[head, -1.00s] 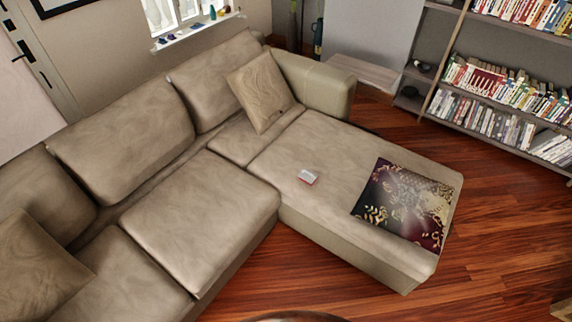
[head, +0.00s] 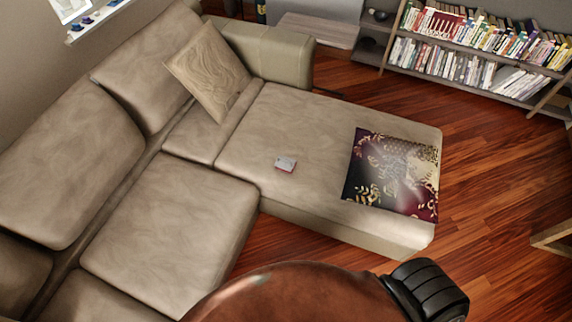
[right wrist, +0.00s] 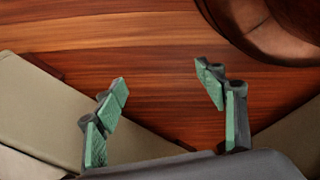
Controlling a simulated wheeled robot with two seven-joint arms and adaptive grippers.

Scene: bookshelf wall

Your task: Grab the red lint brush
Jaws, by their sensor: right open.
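I do not clearly make out a red lint brush. A small white item with a reddish edge (head: 285,164) lies on the sofa's long seat in the head view; it is too small to identify. My right gripper (right wrist: 165,85) is open and empty in the right wrist view, with green pads apart above the wood floor. My left gripper is not in view.
The beige sofa (head: 170,220) fills the left and middle. A dark patterned cloth (head: 393,175) lies on its right end. A brown rounded thing (head: 300,295) stands low in front. Bookshelves (head: 470,60) stand at the back right.

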